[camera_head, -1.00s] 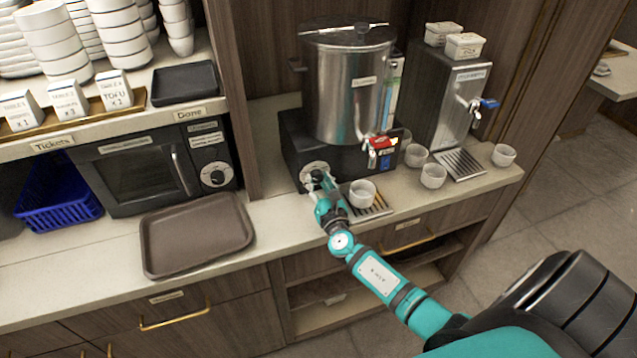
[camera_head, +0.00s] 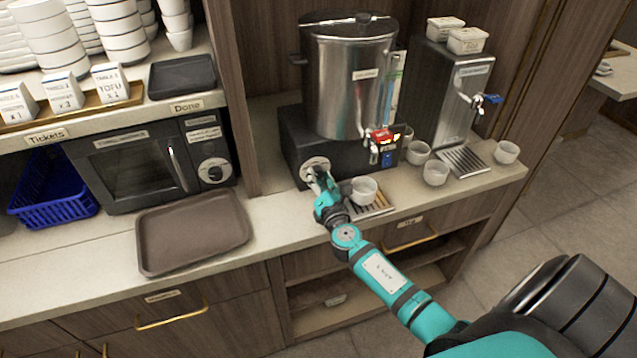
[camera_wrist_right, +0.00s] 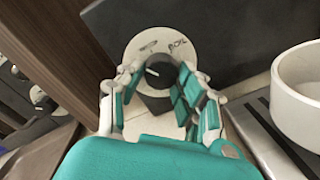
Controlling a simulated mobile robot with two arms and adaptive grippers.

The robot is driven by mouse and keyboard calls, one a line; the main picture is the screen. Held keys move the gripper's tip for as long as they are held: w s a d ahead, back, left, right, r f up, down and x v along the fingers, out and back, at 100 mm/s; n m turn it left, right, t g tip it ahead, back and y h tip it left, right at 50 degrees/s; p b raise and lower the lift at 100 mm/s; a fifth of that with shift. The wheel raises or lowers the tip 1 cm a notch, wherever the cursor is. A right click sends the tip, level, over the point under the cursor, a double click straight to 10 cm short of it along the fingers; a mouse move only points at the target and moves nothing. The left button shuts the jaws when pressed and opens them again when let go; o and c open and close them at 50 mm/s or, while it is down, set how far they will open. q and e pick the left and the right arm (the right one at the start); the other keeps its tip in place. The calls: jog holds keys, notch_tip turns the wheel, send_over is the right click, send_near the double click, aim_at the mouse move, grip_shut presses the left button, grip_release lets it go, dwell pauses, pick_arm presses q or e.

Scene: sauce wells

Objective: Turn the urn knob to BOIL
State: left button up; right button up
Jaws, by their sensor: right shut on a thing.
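The steel urn (camera_head: 345,85) stands on a black base (camera_head: 295,140) at the back of the counter. Its round pale dial (camera_head: 312,164) is on the base's front; it also shows in the right wrist view (camera_wrist_right: 135,48), with BOIL lettered at its upper right and another mark at upper left. The small black knob (camera_wrist_right: 160,70) sits at the dial's middle, its pointer direction unclear. My right gripper (camera_head: 318,180) is at the dial, its fingers (camera_wrist_right: 155,85) closed in around the knob from both sides. The fingers partly hide the dial. My left gripper is not in view.
A white cup (camera_head: 364,190) stands on a drip tray (camera_head: 375,208) just right of my right gripper, and it shows close by in the wrist view (camera_wrist_right: 300,95). The urn's red tap (camera_head: 381,136) is above. A brown tray (camera_head: 190,232) lies left.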

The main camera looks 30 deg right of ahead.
jog(key=m+b, duration=0.1)
jog(key=m, duration=0.7)
jog(key=shift+r+m+b, duration=0.1)
jog(key=shift+m+b, duration=0.3)
jog(key=m+y, duration=0.1)
jog(key=m, duration=0.3)
jog(key=shift+r, duration=0.1)
jog(key=m+p, duration=0.1)
jog(key=m, duration=0.4)
jog(key=shift+d, duration=0.1)
jog(key=shift+m, duration=0.3)
jog(key=o, duration=1.1)
jog(key=shift+o, duration=0.2)
